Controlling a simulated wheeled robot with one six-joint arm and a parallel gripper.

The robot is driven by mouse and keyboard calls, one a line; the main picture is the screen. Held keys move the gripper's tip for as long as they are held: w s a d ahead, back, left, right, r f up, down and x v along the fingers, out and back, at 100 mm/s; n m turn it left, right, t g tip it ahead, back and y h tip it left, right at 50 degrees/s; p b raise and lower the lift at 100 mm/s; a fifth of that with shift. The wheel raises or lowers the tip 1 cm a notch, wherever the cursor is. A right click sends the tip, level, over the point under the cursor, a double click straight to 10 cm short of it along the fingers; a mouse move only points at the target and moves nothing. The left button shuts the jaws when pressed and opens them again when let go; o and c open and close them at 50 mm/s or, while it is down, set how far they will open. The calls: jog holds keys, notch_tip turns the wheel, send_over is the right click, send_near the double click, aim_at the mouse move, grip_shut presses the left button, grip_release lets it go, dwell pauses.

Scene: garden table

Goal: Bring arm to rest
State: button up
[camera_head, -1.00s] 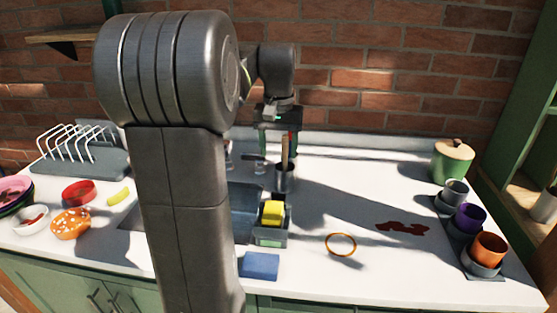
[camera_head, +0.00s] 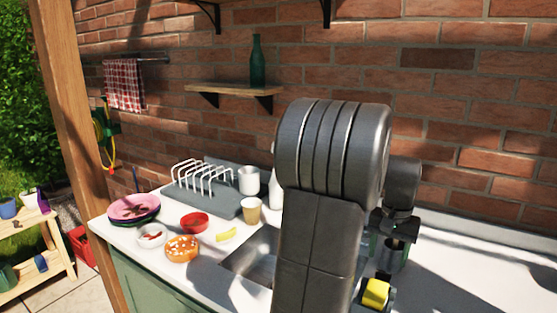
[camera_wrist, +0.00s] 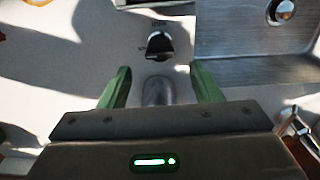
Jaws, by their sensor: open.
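My gripper (camera_head: 392,245) hangs to the right of my arm in the head view, over the white counter (camera_head: 450,275) near the sink (camera_head: 255,252). Its body is partly hidden by my arm. In the wrist view my gripper (camera_wrist: 162,86) shows two green fingers spread apart. A grey rounded thing (camera_wrist: 156,92) shows between them; I cannot tell what it is or how far below it lies. A dark knob (camera_wrist: 158,46) on the counter and the metal sink (camera_wrist: 250,50) lie beyond the fingers. No held object shows.
A yellow sponge (camera_head: 376,293) is just below my gripper in the picture. A dish rack (camera_head: 205,195), tan cup (camera_head: 251,211), red bowl (camera_head: 194,222), orange bowl (camera_head: 182,249) and stacked plates (camera_head: 134,209) stand left. A brick wall (camera_head: 440,110) rises behind. Counter at right looks clear.

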aim_at(384, 272)
notch_tip(384, 272, down, 5)
jog(key=shift+f, duration=0.1)
dwell(0.5)
